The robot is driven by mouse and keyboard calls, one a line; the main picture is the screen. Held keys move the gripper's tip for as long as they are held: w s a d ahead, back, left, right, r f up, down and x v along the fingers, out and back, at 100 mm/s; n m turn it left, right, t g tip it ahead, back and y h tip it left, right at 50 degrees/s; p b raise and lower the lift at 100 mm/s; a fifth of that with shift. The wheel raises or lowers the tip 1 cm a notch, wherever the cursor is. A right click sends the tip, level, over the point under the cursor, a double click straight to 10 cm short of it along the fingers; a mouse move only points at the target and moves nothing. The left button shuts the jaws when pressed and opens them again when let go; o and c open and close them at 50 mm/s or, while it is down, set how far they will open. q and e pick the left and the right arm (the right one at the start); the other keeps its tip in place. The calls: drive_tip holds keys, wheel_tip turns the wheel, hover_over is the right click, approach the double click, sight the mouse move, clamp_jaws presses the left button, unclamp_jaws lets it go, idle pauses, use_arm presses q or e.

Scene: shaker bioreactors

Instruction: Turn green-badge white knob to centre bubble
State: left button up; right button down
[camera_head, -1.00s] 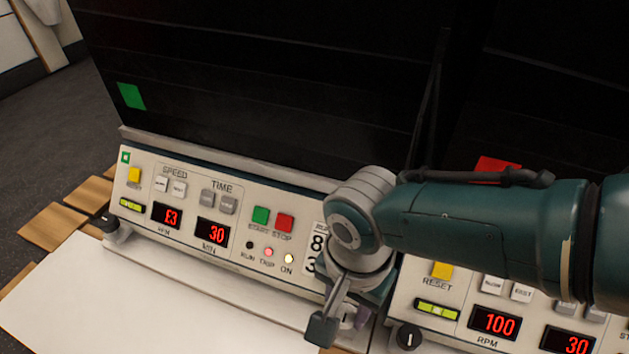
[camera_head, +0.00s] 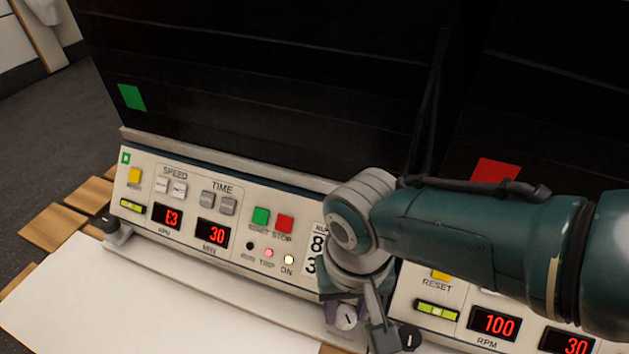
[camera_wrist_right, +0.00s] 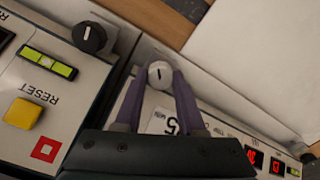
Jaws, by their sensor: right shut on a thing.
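The white knob (camera_head: 346,318), with a dark line on its face, is at the right end of the green-badge unit, low at the front. My right gripper (camera_head: 345,311) is shut on it; the wrist view shows the knob (camera_wrist_right: 160,75) between the two purple fingers. The green badge (camera_head: 125,158) is at the left end of that unit's panel. Below it is the yellow-green bubble level (camera_head: 131,207); its bubble is too small to place for certain. My left gripper is not in view.
A second unit with a red badge (camera_wrist_right: 46,149) stands close on the right, with its own level (camera_head: 437,310) and black knob (camera_head: 409,337). Another black knob (camera_head: 104,222) is at the green-badge unit's left foot. A white surface (camera_head: 150,310) in front is clear.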

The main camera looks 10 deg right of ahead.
drive_tip(key=shift+n, duration=0.7)
drive_tip(key=c, duration=0.7)
unclamp_jaws()
drive_tip(key=shift+o, duration=1)
drive_tip(key=shift+a, duration=0.15)
